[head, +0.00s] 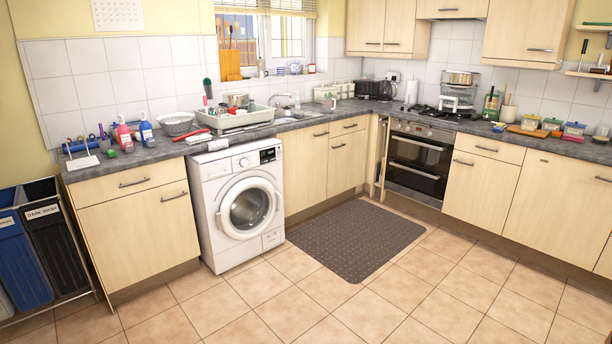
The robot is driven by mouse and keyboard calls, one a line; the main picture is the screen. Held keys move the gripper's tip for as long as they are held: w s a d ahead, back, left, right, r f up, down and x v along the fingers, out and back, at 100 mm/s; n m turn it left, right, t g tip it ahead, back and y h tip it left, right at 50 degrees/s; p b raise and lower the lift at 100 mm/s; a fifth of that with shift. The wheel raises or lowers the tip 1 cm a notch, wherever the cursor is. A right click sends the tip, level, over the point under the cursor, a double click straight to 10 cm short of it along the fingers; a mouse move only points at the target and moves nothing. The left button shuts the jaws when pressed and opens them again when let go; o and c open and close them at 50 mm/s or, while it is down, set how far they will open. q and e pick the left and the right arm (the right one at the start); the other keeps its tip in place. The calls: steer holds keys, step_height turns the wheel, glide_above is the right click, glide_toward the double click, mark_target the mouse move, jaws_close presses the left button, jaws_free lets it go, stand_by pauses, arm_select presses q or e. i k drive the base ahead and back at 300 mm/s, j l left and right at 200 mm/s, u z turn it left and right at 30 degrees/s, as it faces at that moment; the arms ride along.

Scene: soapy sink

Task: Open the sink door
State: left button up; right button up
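The sink (297,114) is set in the grey worktop at the back, right of the dish rack. Below it, right of the washing machine, is a pale wood cabinet door (305,172) with a bar handle (321,134) near its top. This door looks shut. To its right is another pale door (346,166) with a handle (339,146), under a drawer (348,126); both look shut. Neither of my grippers shows in the head view.
A white washing machine (237,205) stands left of the sink cabinet. A dark mat (356,239) lies on the tiled floor (340,315) in front. An oven (417,160) is to the right. Laundry bins (58,245) stand at the left. The foreground floor is clear.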

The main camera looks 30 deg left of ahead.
mark_target(305, 150)
steer(key=i+j+u, duration=0.3)
steer(key=i, duration=0.15)
steer(key=i+j+u, duration=0.15)
steer(key=i+u, duration=0.2)
steer(key=i, duration=0.05)
